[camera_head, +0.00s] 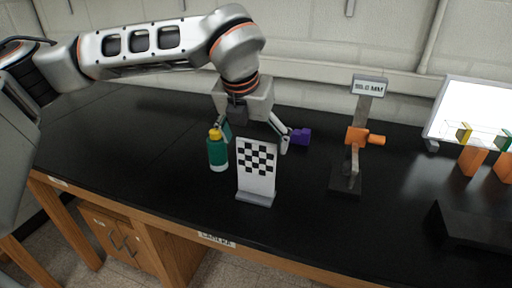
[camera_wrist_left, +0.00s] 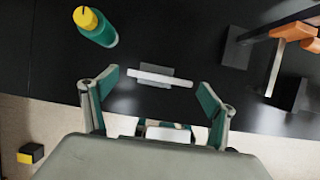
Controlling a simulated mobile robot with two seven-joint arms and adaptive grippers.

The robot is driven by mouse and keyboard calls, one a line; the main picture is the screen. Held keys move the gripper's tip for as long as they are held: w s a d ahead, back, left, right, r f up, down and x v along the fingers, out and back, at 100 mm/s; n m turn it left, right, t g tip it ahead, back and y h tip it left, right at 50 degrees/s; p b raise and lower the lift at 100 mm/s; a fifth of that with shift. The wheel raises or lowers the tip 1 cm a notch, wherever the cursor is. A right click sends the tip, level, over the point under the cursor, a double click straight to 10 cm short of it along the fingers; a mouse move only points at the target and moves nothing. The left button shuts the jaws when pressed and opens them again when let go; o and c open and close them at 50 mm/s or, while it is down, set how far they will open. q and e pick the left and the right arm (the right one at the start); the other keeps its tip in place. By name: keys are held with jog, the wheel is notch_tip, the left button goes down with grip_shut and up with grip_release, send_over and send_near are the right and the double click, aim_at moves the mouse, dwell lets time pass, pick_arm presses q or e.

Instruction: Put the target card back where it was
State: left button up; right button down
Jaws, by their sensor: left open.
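The target card (camera_head: 257,166) is a white upright plate with a black checker pattern. It stands in a grey foot on the black bench, near the front edge. In the left wrist view, the card (camera_wrist_left: 160,77) shows edge-on from above as a thin white strip across its grey foot. My left gripper (camera_head: 255,140) is open, with its fingers spread just above and behind the card's top in the head view. In the wrist view, the fingertips (camera_wrist_left: 157,84) lie on either side of the card with gaps. My right gripper is not in view.
A green bottle with a yellow cap (camera_head: 217,152) stands close left of the card. A purple object (camera_head: 300,136) is by the right finger. A stand with an orange clamp (camera_head: 357,136) and a sign (camera_head: 369,88) is further right, before a bright panel (camera_head: 465,95). The left bench is clear.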

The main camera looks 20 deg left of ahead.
pick_arm(q)
jog(key=v, duration=0.9)
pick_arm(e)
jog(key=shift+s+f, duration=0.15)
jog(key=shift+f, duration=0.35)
pick_arm(q)
jog(key=shift+s+f, duration=0.1)
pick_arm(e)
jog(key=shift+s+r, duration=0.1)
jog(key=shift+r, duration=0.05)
